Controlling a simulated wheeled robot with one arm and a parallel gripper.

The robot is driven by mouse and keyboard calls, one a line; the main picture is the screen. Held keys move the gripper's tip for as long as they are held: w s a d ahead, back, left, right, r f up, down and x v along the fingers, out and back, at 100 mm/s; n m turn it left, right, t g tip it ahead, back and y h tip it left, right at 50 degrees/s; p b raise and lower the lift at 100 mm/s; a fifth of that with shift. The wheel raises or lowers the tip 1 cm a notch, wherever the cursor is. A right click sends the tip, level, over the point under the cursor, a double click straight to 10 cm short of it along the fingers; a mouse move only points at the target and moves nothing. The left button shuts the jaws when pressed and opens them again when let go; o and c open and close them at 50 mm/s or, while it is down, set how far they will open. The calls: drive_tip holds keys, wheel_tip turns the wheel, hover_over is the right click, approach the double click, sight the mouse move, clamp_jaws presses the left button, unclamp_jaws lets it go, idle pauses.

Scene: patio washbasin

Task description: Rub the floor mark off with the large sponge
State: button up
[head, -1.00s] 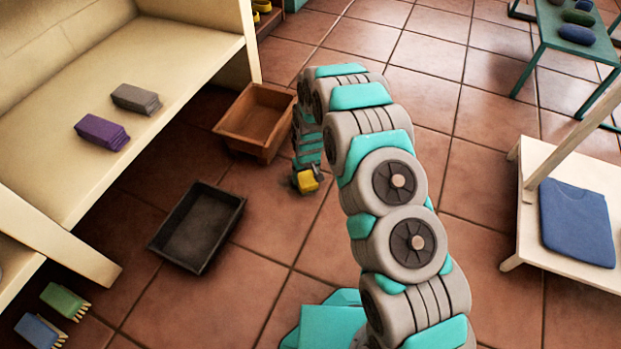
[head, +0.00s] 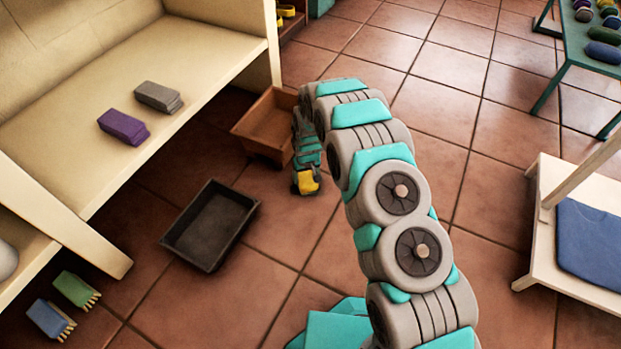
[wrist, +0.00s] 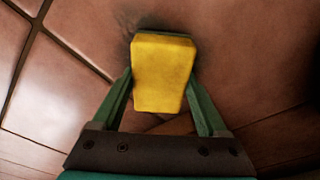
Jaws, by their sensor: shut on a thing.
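A large yellow sponge (wrist: 162,78) sits between the two green fingers of my gripper (wrist: 163,90) in the wrist view. The gripper is shut on it. The sponge also shows in the head view (head: 308,183), low at the floor beside the brown crate; I cannot tell for sure whether it touches the tiles. A dark smudge, the floor mark (wrist: 128,20), shows on the tiles around the sponge's far end in the wrist view. The sponge hides part of it. In the head view I cannot make the mark out clearly.
A brown crate (head: 250,143) stands close left of the gripper. A black tray (head: 176,240) lies nearer. A cream bench (head: 70,165) holds purple (head: 123,126) and grey (head: 158,96) blocks. Green and blue brushes lie front left. A low wooden stand (head: 545,255) is right; open tiles lie between.

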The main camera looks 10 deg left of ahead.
drive_tip(key=shift+w+a+r, duration=0.1)
drive_tip(key=shift+w+a, duration=0.25)
drive_tip(key=shift+a, duration=0.5)
drive_tip(key=shift+w+a+f, duration=0.1)
drive_tip(key=shift+w+a, duration=0.15)
drive_tip(key=shift+a, duration=0.45)
drive_tip(key=shift+w+a+f, duration=0.1)
drive_tip(key=shift+w+a, duration=0.15)
drive_tip(key=shift+a, duration=0.45)
drive_tip(key=shift+a+r, duration=0.1)
